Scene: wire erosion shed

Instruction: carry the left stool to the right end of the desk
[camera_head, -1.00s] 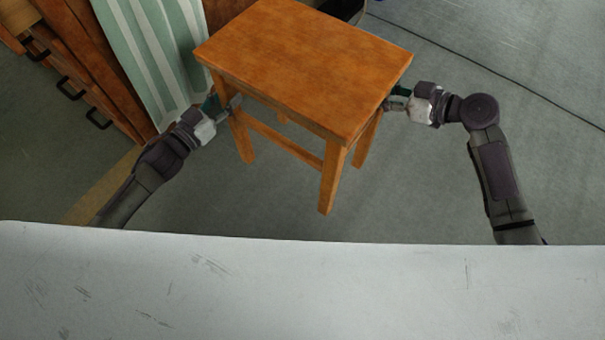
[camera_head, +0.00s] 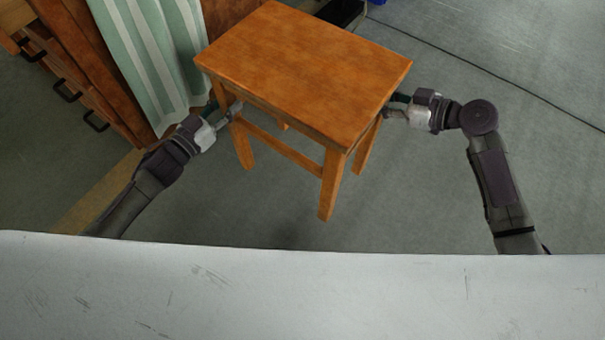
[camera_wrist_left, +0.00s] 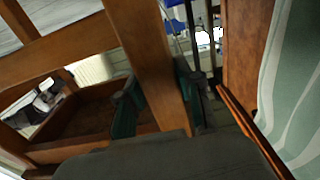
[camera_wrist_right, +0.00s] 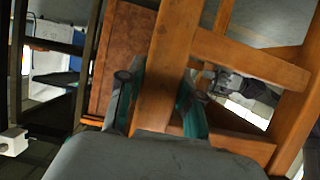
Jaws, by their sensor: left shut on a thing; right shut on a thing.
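The wooden stool (camera_head: 305,65) is orange-brown with a flat rectangular seat, and it hangs between my two arms in the head view. My left gripper (camera_head: 229,112) is at the stool's left side, and in the left wrist view its fingers (camera_wrist_left: 158,100) are shut on either side of a stool leg (camera_wrist_left: 150,55). My right gripper (camera_head: 392,108) is at the stool's right side, and in the right wrist view its fingers (camera_wrist_right: 160,98) are shut around another leg (camera_wrist_right: 170,60). The stool's far legs are mostly hidden under the seat.
A wooden drawer unit (camera_head: 75,75) with black handles stands at the left. A pale green striped cloth (camera_head: 155,60) hangs close to the stool's left side. A dark object (camera_head: 343,14) lies on the floor behind the stool. Grey floor (camera_head: 520,120) is open to the right.

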